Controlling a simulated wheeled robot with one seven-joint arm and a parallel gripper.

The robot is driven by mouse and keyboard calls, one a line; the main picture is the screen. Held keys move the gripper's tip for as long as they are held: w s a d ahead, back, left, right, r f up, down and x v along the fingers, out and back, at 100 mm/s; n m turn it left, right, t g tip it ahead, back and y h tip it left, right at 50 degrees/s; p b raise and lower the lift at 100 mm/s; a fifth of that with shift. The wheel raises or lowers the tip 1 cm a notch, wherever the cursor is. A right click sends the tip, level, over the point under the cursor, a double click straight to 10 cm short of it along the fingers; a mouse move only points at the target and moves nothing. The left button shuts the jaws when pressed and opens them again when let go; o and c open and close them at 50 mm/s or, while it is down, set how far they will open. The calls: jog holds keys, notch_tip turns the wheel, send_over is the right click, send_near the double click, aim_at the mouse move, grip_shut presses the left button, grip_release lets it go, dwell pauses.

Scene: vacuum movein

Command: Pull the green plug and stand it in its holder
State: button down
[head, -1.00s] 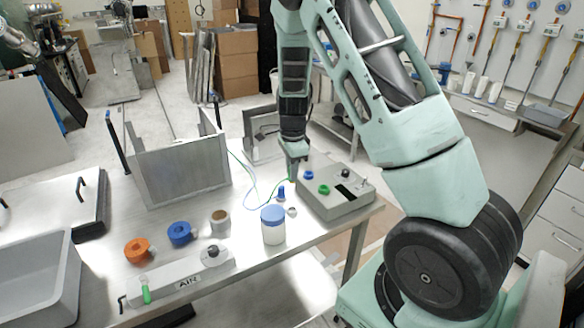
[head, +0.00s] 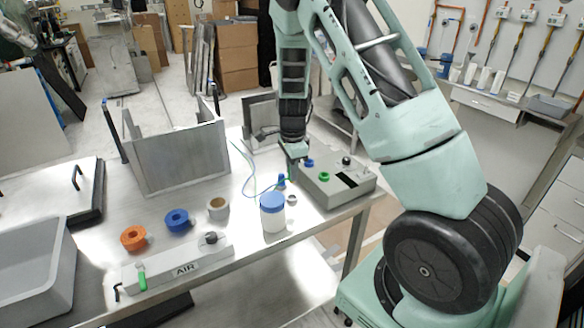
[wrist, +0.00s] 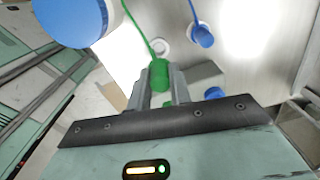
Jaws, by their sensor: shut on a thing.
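My gripper (wrist: 160,88) is shut on the green plug (wrist: 160,73); a green cord runs up from the plug in the wrist view. In the head view my gripper (head: 292,164) is at the far left corner of the grey box (head: 335,188), and the plug is hidden there. A green round fitting (head: 324,177) is on the box top. A white ring (head: 292,200), perhaps a holder, lies on the table; a white ring (wrist: 160,47) shows just beyond the plug in the wrist view. A blue plug (head: 281,181) stands beside it on the table.
A white jar with a blue lid (head: 272,200) stands near the rings. An AIR block (head: 178,268), a blue roll (head: 177,221), an orange roll (head: 133,238) and a tan roll (head: 217,208) lie left. A metal enclosure (head: 182,158) stands behind. Bare table separates it from the jar.

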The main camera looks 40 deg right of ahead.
jog(key=shift+f+b, duration=1.35)
jog(key=shift+f, duration=0.9)
jog(key=shift+f, duration=0.4)
jog(key=shift+f, duration=0.35)
jog(key=shift+f, duration=0.3)
dwell(0.6)
jog(key=shift+f+b, duration=0.2)
jog(key=shift+b, duration=0.1)
jog(key=c, duration=0.7)
grip_release()
